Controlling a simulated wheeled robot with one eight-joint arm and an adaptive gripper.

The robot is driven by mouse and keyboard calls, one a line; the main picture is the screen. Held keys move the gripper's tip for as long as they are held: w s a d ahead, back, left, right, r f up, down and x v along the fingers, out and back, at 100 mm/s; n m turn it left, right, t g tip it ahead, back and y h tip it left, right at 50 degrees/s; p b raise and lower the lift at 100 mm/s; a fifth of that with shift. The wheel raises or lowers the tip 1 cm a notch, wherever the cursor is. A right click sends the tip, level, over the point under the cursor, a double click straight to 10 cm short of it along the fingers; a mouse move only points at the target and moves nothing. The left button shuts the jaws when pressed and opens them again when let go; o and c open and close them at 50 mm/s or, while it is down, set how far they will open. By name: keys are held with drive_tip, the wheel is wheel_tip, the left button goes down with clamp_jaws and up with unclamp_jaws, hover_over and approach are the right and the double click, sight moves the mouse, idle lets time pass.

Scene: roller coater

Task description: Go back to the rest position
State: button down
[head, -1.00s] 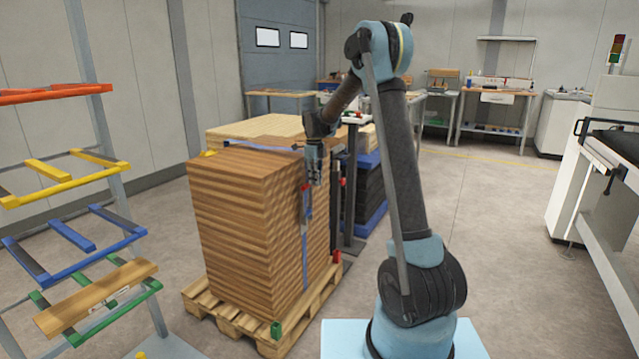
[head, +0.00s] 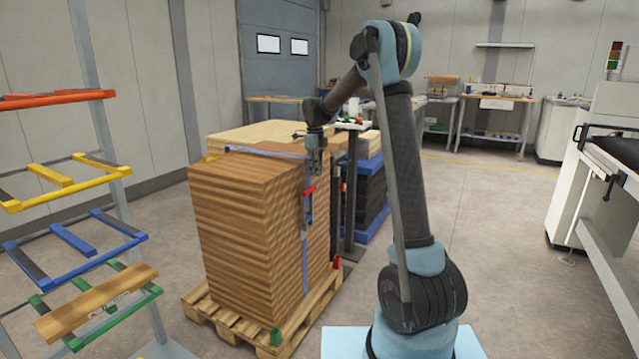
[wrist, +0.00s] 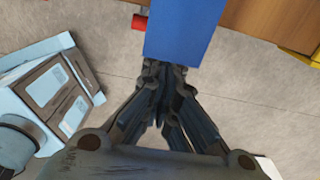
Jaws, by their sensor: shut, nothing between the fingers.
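My gripper (head: 316,172) hangs near the right edge of the tall stack of brown boards (head: 245,230), at about the height of its top. In the wrist view my gripper (wrist: 165,72) has its fingers together, with nothing seen between them. A broad blue surface (wrist: 180,35) lies just beyond the fingertips; whether they touch it I cannot tell. In the head view, a blue strap (head: 304,262) with a red part (head: 309,190) runs down the stack's side, just below my gripper.
The stack stands on a wooden pallet (head: 215,318). A rack with coloured shelves (head: 75,238) is at the left, holding a board (head: 95,302). A thin post (head: 352,190) stands behind my gripper. A white machine (head: 610,215) is at the right; open floor (head: 510,240) lies between.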

drive_tip(key=s+d+r+n, duration=0.6)
drive_tip(key=s+d+r, duration=0.25)
drive_tip(key=s, duration=0.35)
drive_tip(key=s+d+f+n+t, duration=0.1)
drive_tip(key=s+d+n, duration=0.55)
drive_tip(key=s, duration=0.65)
drive_tip(key=s+d+f+n, duration=0.2)
drive_tip(key=s+f, duration=0.3)
drive_tip(key=s, duration=0.3)
drive_tip(key=s+d+f+n+t, duration=0.1)
drive_tip(key=s+d+f+n, duration=0.2)
drive_tip(key=s+f+n, duration=0.2)
drive_tip(key=s+d+f+n, duration=0.3)
drive_tip(key=s+f+n, duration=0.1)
drive_tip(key=s, duration=0.6)
drive_tip(key=shift+s+d+f, duration=0.2)
drive_tip(key=shift+s+f, duration=0.2)
drive_tip(key=shift+f, duration=0.5)
